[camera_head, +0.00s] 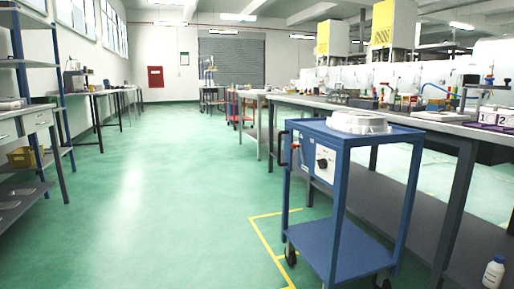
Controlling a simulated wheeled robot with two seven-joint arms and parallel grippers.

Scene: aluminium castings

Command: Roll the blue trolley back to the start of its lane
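The blue trolley (335,245) stands upright on the green floor in the right half of the head view, close to me. It has a flat top, a lower shelf and castors. A round silvery casting (357,123) sits on its top. A black handle (284,149) is on its left side, beside a white panel with a black knob (322,163). Yellow floor lines (262,238) mark a corner at its left, and the trolley hides part of the floor behind it. Neither of my grippers is in view.
A long workbench (430,123) with equipment runs along the right, close behind the trolley. A white bottle (493,272) stands on its lower shelf.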

